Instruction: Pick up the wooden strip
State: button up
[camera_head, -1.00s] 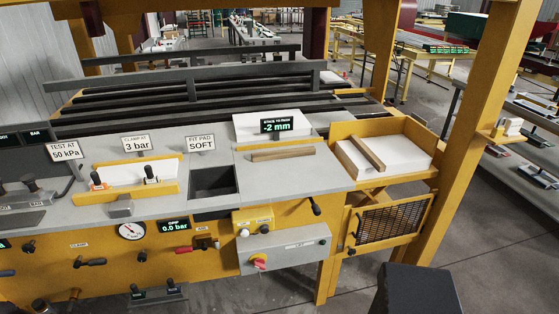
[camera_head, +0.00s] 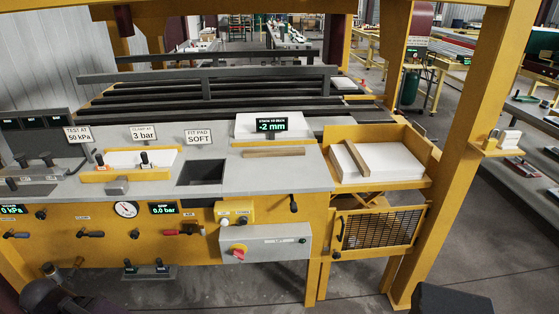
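One wooden strip (camera_head: 274,152) lies flat on the grey bench top, in front of a white block and a small display reading -2 mm. A second wooden strip (camera_head: 356,160) lies at a slant across the left part of a white stack (camera_head: 395,160) in the yellow tray (camera_head: 412,133) at the right. My gripper's fingers are not in view. A dark rounded part, perhaps of my arm, shows at the bottom left corner, with no fingertips visible. Nothing is seen touching either strip.
The yellow and grey bench (camera_head: 110,190) carries knobs, gauges and signs. A square dark opening (camera_head: 201,172) lies left of the bench strip. A yellow post (camera_head: 470,150) stands right of the tray. A dark block is at the bottom right. Grey floor is open in front.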

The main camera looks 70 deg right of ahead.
aim_at(300, 151)
jog(key=k, duration=1.5)
jog(key=z, duration=2.15)
jog(key=i, duration=0.95)
jog(key=u, duration=0.1)
